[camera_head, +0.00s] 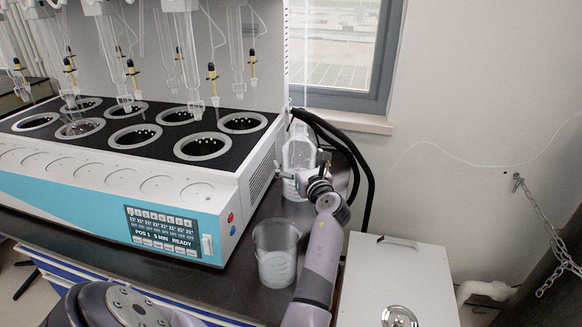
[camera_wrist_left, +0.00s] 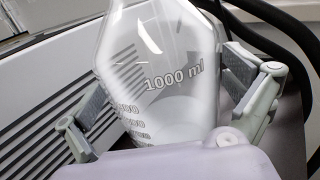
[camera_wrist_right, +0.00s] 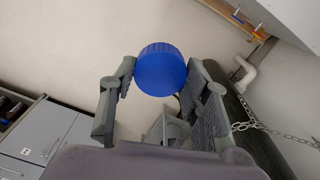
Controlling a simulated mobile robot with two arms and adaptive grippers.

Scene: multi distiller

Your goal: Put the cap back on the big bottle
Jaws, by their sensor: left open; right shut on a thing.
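The big bottle (camera_head: 299,155) is clear and stands upright on the dark bench beside the distiller. In the left wrist view the big bottle (camera_wrist_left: 160,60) shows its "1000 ml" print; its top is cut off there. My left gripper (camera_head: 310,180) is at the bottle's front side. Its fingers are open to either side of the bottle, with gaps visible in the left wrist view. My right gripper (camera_wrist_right: 163,72) is shut on the blue cap (camera_wrist_right: 160,68), holding it in the air. The right gripper and cap do not show in the head view.
A clear beaker (camera_head: 277,252) stands on the bench in front of the bottle. The distiller (camera_head: 130,190) with glassware above its wells fills the left. Black hoses (camera_head: 345,150) run behind the bottle. A white box (camera_head: 400,270) and a hanging chain (camera_head: 540,225) are at right.

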